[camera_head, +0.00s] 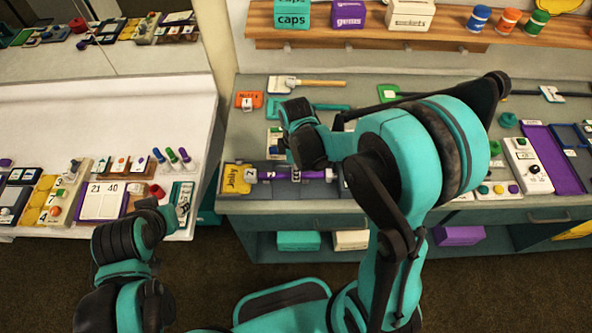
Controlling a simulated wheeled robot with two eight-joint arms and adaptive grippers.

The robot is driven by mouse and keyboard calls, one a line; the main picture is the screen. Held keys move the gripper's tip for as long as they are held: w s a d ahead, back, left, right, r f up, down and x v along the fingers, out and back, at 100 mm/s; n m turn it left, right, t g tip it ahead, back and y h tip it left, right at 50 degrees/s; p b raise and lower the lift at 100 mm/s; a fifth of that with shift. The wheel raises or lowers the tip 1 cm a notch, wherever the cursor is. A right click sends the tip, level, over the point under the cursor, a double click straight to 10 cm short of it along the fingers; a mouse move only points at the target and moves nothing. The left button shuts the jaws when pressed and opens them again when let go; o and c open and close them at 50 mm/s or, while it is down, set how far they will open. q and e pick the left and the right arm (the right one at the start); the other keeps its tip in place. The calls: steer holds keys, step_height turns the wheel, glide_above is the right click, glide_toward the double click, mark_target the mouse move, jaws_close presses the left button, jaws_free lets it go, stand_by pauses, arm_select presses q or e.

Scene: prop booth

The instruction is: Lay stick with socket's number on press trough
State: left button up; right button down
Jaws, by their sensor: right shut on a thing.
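A purple stick (268,175) with a small white tag reading 2 at its left end lies level, close over or on a dark low tray (285,190) at the bench's front edge. I cannot tell whether it touches, or whether this tray is the press trough. My right gripper (293,166) reaches down to the stick and is shut on it; its fingertips are mostly hidden by the wrist.
A yellow Jolly card (235,178) lies left of the tray. An orange numbered block (249,99) lies farther back. A white control box (527,165) and purple tray (552,160) are at right. My right arm hides the bench's middle. A shelf (365,28) runs behind.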

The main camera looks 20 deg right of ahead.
steer(key=shift+f, duration=0.1)
stand_by(0.4)
steer(key=c, duration=1.4)
jaws_free()
steer(key=c, duration=0.3)
steer(key=shift+c, duration=0.2)
steer(key=shift+r+p, duration=2.95)
steer(key=shift+r, duration=1.1)
